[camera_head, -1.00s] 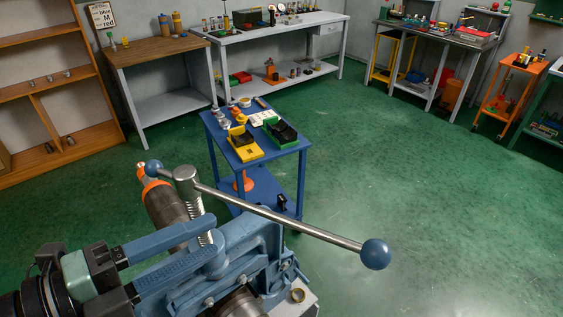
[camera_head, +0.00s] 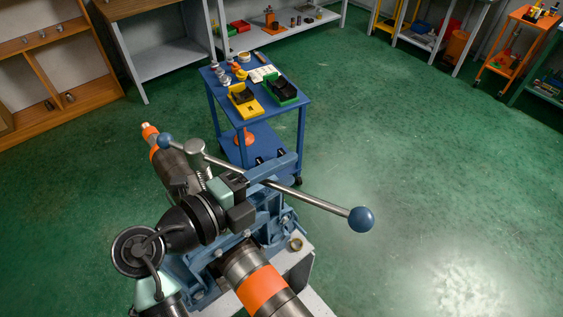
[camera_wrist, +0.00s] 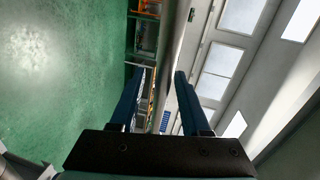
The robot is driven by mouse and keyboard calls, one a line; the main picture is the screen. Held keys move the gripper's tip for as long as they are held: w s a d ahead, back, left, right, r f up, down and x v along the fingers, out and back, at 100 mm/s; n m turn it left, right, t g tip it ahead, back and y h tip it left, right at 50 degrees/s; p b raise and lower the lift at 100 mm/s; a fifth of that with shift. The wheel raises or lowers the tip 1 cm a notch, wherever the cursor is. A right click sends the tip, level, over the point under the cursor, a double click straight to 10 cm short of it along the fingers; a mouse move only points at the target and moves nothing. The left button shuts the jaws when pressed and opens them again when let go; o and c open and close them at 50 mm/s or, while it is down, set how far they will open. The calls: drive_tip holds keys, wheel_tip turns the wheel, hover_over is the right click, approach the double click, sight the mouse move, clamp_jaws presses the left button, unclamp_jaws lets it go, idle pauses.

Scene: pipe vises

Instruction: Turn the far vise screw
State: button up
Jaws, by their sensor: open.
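A blue vise (camera_head: 262,222) stands in the lower middle of the head view, with a grey metal screw head (camera_head: 196,148). A steel handle bar (camera_head: 320,202) crosses the screw head and ends in a small blue ball (camera_head: 165,141) and a larger blue ball (camera_head: 362,219). My gripper (camera_head: 286,166) is close to the bar, just right of the screw head, its blue fingers partly hidden by the wrist. In the wrist view the two fingers (camera_wrist: 160,95) are apart. A grey strip runs between them, perhaps the bar; I cannot tell whether it touches.
An orange-banded pipe (camera_head: 262,287) lies in the vise, with an orange-tipped end (camera_head: 150,133) at the upper left. Green floor is clear to the right.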

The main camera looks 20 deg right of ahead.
drive_tip(key=shift+d, duration=0.15)
clamp_jaws()
idle(1.4)
